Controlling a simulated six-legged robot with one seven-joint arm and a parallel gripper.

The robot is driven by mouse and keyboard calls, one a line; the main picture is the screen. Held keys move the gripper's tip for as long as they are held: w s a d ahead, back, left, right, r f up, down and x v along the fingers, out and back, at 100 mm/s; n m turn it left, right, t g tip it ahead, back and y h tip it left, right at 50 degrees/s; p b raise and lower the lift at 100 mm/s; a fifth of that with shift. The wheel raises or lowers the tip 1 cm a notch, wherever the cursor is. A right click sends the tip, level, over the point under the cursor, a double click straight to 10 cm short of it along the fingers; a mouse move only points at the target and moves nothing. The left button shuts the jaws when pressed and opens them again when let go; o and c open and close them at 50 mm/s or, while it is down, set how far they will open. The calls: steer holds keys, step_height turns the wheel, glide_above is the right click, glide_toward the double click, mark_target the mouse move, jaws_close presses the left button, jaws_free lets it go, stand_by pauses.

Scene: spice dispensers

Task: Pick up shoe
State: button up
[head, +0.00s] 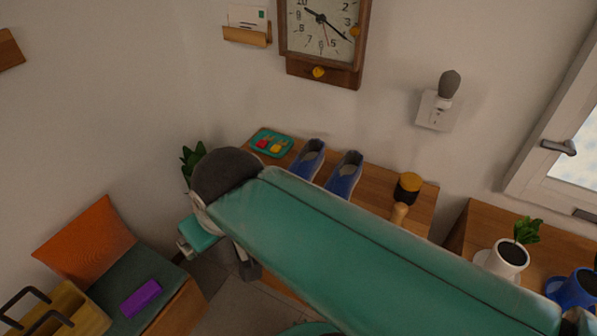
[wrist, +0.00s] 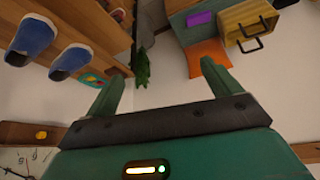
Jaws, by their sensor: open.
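Two blue shoes stand side by side on a wooden shelf (head: 395,203) against the wall. In the head view the left shoe (head: 307,160) and the right shoe (head: 344,176) are partly hidden below by my teal arm. The wrist view also shows one shoe (wrist: 32,38) at upper left and the other shoe (wrist: 71,62) beside it. My gripper (wrist: 165,82) is open and empty, its two teal fingers spread apart. It is apart from both shoes, which lie to the left of its fingers in the wrist view.
A teal tray (head: 264,146) with small coloured items lies left of the shoes. A brush (head: 404,192) stands right of them. A plant (head: 192,160), wall clock (head: 322,30) and bench (head: 165,300) with an orange cushion (head: 84,242) are around.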

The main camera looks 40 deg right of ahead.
steer(key=w+d+f+n+g+h, duration=0.1)
steer(key=w+d+f+n+h, duration=0.15)
steer(key=d, duration=0.25)
steer(key=w+d+f+n+g+h, duration=0.1)
steer(key=d+f+g+h, duration=0.15)
steer(key=d, duration=0.25)
steer(key=n+t+h, duration=0.2)
steer(key=n+h, duration=0.6)
steer(key=n, duration=1)
glide_toward(300, 164)
steer(key=x, duration=0.4)
steer(key=shift+s+d+f, duration=0.1)
steer(key=shift+s+f, duration=0.1)
steer(key=shift+f, duration=0.1)
steer(key=shift+w+x, duration=0.15)
steer(key=shift+x, duration=1.4)
steer(key=shift+w+x, duration=0.1)
steer(key=shift+x, duration=1.45)
steer(key=shift+r, duration=0.2)
steer(key=shift+c, duration=0.3)
steer(key=c, duration=1.1)
steer(key=shift+c, duration=0.3)
